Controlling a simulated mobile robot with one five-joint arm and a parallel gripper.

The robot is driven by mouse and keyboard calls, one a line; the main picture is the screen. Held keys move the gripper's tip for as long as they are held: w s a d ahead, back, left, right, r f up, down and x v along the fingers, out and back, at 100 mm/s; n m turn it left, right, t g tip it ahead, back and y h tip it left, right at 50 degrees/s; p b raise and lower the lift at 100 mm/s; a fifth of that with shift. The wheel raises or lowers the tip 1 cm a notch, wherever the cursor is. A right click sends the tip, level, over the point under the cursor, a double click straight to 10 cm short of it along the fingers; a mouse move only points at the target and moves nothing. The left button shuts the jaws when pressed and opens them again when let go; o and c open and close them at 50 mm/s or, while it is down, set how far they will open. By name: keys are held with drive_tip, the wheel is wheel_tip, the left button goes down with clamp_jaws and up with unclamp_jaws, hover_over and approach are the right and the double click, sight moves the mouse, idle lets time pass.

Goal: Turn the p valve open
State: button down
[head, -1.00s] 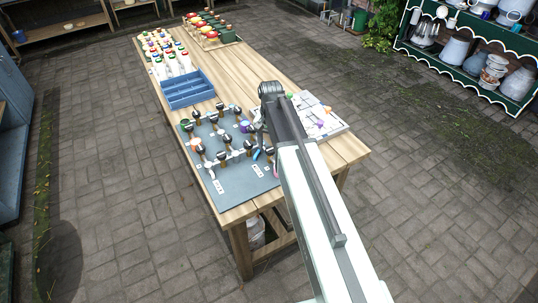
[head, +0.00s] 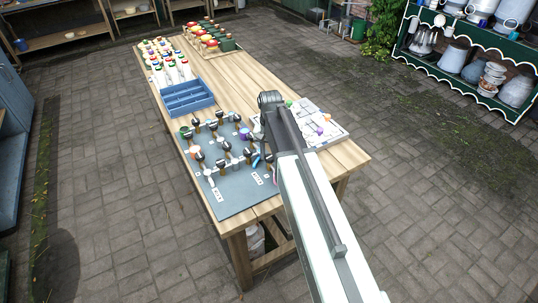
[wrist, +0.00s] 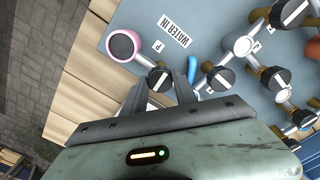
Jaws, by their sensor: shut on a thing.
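The p valve has a black round knob (wrist: 160,79) with a white mark, beside the small P label (wrist: 157,46) in the wrist view. My gripper (wrist: 165,82) reaches over the board's edge with its dark fingers on both sides of this knob, and it is shut on it. Part of the knob and its stem is hidden by the fingers. In the head view my arm covers the gripper and this valve. The grey valve board (head: 235,200) lies on the wooden table.
A pink-rimmed port (wrist: 122,45) and the WATER IN label (wrist: 170,31) are close by. Other black knobs (wrist: 220,78) and a blue curved part (wrist: 192,70) crowd the right. A blue tray (head: 187,98) and a white board (head: 325,128) share the table.

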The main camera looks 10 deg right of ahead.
drive_tip(key=n, duration=0.8)
drive_tip(key=shift+n, duration=0.4)
drive_tip(key=n, duration=0.4)
drive_tip(key=shift+s+n, duration=0.1)
drive_tip(key=shift+n, duration=2)
drive_tip(key=c, duration=1)
unclamp_jaws()
drive_tip(key=shift+o, duration=0.2)
